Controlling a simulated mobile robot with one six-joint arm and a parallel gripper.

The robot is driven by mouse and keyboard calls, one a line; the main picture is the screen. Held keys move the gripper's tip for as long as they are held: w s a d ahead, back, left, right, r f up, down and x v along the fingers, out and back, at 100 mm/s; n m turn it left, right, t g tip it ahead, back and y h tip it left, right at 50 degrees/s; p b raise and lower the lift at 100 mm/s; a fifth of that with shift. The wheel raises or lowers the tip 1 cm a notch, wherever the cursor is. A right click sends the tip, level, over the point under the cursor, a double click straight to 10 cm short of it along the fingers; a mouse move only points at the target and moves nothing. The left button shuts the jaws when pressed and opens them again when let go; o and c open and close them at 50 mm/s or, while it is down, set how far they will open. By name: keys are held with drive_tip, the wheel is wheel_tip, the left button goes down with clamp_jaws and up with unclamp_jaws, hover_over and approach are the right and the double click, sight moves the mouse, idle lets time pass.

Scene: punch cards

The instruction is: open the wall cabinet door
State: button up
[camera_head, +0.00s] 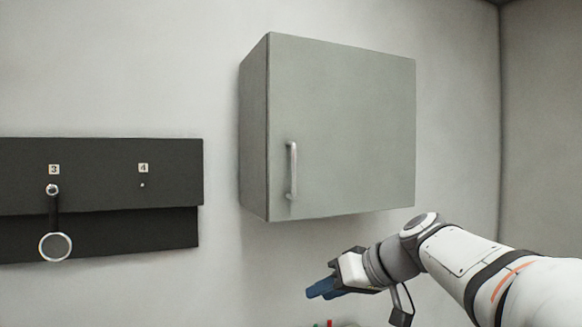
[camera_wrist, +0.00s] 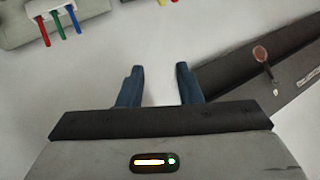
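The wall cabinet (camera_head: 345,125) is a grey-green box on the wall, and its door is shut. A vertical silver bar handle (camera_head: 292,170) sits near the lower left edge of the door. My gripper (camera_head: 322,289) is below the cabinet, apart from the handle, with its blue fingers pointing left. In the wrist view my gripper (camera_wrist: 158,72) shows two blue fingers spread apart with nothing between them. The cabinet and handle do not show in the wrist view.
A black wall panel (camera_head: 100,172) with labels 3 and 4 hangs left of the cabinet; a round-ended tool (camera_head: 55,245) hangs under 3. The wrist view shows red, green and blue pegs (camera_wrist: 57,22) and a dark board (camera_wrist: 290,75). Bare wall separates panel and cabinet.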

drive_tip(key=w+r+n+t+y+p, duration=0.1)
drive_tip(key=w+r+n+y, duration=0.15)
drive_tip(key=r, duration=0.45)
drive_tip(key=w+r+n+t+y, duration=0.1)
drive_tip(key=w+r, duration=0.2)
drive_tip(key=r, duration=0.3)
drive_tip(key=n+t+y+p, duration=0.1)
drive_tip(key=n+y, duration=0.2)
approach(300, 164)
drive_tip(key=s+a, duration=0.2)
drive_tip(key=s, duration=0.2)
drive_tip(key=p+x, duration=0.3)
drive_tip(key=x, duration=0.5)
drive_tip(key=shift+s+r+p, duration=0.1)
drive_tip(key=shift+p, duration=0.2)
clamp_jaws()
